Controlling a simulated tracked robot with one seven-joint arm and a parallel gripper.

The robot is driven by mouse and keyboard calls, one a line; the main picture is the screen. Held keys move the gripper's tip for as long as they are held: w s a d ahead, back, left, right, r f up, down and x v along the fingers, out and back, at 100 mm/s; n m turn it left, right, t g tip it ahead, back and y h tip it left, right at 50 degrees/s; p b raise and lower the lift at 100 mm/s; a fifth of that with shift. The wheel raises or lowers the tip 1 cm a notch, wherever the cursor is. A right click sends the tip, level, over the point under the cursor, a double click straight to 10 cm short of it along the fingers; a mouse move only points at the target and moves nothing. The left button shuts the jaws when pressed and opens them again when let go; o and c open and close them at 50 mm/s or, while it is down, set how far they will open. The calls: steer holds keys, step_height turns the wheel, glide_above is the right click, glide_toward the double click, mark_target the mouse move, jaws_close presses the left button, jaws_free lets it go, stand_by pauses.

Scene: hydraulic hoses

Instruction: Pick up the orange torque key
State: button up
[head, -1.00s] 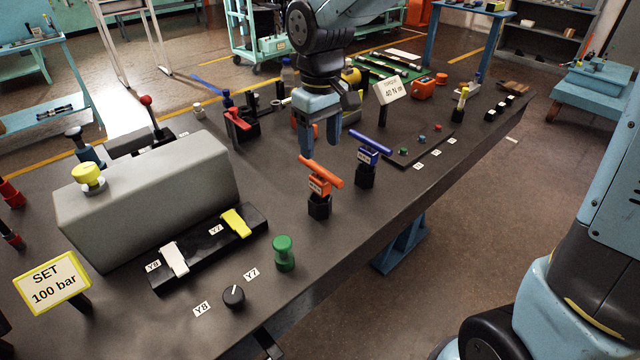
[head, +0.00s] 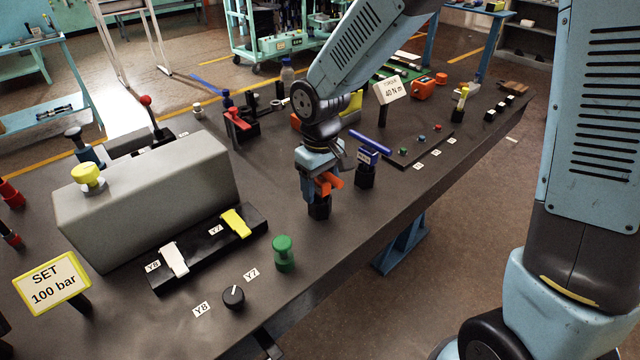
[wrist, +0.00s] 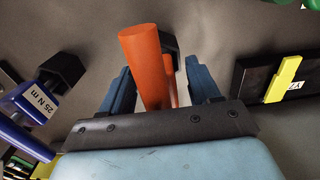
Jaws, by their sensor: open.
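The orange torque key (head: 327,183) stands upright in a black socket (head: 319,208) near the front edge of the bench. My gripper (head: 319,188) is right over it, and its body hides much of the key's handle in the head view. In the wrist view the orange key (wrist: 146,65) lies between the two blue fingers of my open gripper (wrist: 162,88), with gaps on both sides. The key's label is hidden. The blue torque key (head: 371,145) stands in its own holder just to the right; it also shows in the wrist view (wrist: 25,136).
A sign reading 40 N m (head: 390,90) stands behind the blue key. A black block with white and yellow levers (head: 210,247) and a green knob (head: 284,252) are to the left. Bench between the green knob and the socket is clear.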

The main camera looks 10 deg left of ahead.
steer(key=shift+f, duration=0.3)
steer(key=shift+c, duration=0.2)
jaws_close()
